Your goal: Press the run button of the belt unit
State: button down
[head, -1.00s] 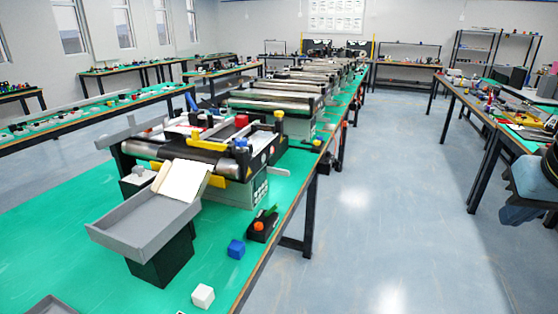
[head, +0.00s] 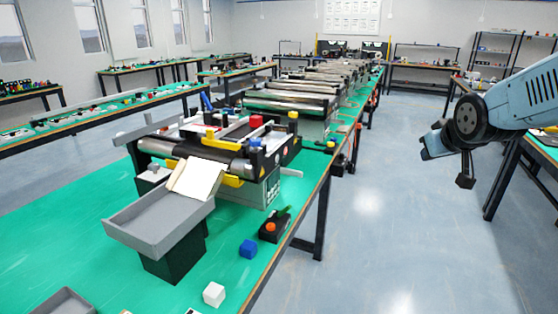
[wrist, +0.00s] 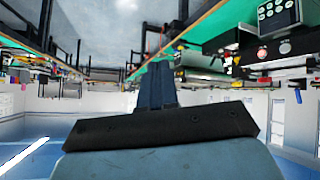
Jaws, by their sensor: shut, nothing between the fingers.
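The belt unit (head: 222,158), with a dark belt, rollers and yellow side parts, stands on the green table at left centre of the head view. A small black box (head: 268,236) sits at its near right foot, with an orange-red button (head: 271,227) and a green part (head: 283,212) on it. I cannot tell which is the run button. My gripper (head: 465,183) hangs over the aisle, well right of the unit and apart from it. In the wrist view its fingers (wrist: 157,80) are together and empty. That view appears upside down.
A grey tray (head: 140,230) with a cream board (head: 196,179) stands before the unit. A blue cube (head: 248,249) and a white cube (head: 214,294) lie near the table edge. More belt units (head: 290,104) line the table behind. The aisle (head: 370,230) is clear.

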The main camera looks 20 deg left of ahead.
aim_at(277, 158)
jog(key=w+a+f+n+y, duration=0.1)
jog(key=w+a+f, duration=0.15)
jog(key=a, duration=0.25)
jog(key=w+a+f+n+t+y, duration=0.1)
jog(key=w+a+f+n, duration=0.1)
jog(key=w+a, duration=0.25)
jog(key=w+a+f+n+y, duration=0.1)
jog(key=w+a+f, duration=0.1)
jog(key=a, duration=0.3)
jog(key=a+f+n+y, duration=0.2)
jog(key=a+f, duration=0.2)
jog(key=a, duration=0.3)
jog(key=w+a+f+n+y, duration=0.1)
jog(key=a+f+n+y, duration=0.1)
jog(key=a+f, duration=0.2)
jog(key=a, duration=0.3)
jog(key=shift+w+a+n+y, duration=0.15)
jog(key=shift+a+n+y, duration=0.15)
jog(key=shift+a+y, duration=0.1)
jog(key=a, duration=0.8)
jog(key=shift+w+a, duration=0.3)
jog(key=shift+a+r, duration=0.1)
jog(key=shift+a, duration=0.1)
jog(key=shift+a, duration=0.2)
